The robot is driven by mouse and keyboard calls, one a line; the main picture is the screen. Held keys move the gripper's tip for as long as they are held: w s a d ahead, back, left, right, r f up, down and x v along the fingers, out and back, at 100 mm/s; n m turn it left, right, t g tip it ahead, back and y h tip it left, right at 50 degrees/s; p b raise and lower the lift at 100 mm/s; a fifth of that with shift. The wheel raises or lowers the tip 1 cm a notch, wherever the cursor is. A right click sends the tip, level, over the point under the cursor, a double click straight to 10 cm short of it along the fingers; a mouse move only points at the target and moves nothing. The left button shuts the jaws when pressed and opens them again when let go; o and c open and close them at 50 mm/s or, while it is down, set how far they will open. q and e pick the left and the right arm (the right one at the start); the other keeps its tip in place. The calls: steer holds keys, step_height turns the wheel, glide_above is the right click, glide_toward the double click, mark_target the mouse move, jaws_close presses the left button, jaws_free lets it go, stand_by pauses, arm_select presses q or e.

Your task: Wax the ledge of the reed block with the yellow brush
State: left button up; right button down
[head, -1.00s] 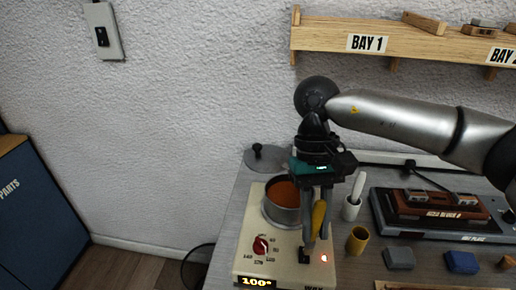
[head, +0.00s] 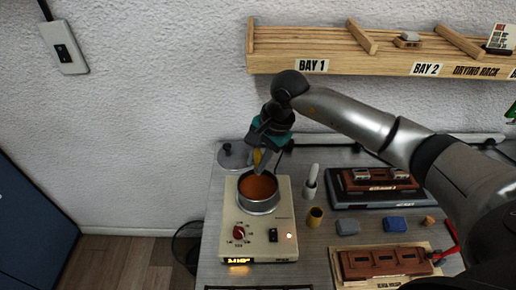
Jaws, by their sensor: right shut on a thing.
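My right gripper (head: 263,163) is shut on the yellow brush (head: 257,157), which points down over the wax pot (head: 259,206). The pot holds orange-brown wax; I cannot tell whether the brush tip touches it. Two brown blocks with recesses are in view. One reed block (head: 372,187) sits on a dark plate (head: 345,201) at the back right. The other brown block (head: 388,268) lies on a pale wooden board (head: 425,276) at the front right. Their small labels are hard to read. My left gripper is not in view.
The pot stands on a cream heater (head: 262,247) with a red knob. Right of it are a white-handled tool (head: 312,176), a yellow cup (head: 315,217), and grey (head: 347,227) and blue (head: 395,224) pieces. The drying rack (head: 390,62) hangs above. My right arm spans the right side.

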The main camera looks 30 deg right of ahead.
steer(key=shift+d+f+b, duration=0.1)
steer(key=shift+f+b, duration=1.45)
steer(key=shift+f, duration=1.45)
steer(key=shift+f+b, duration=0.55)
steer(key=shift+f, duration=0.15)
stand_by(0.6)
steer(key=shift+r+p, duration=1.7)
steer(key=shift+r, duration=1.95)
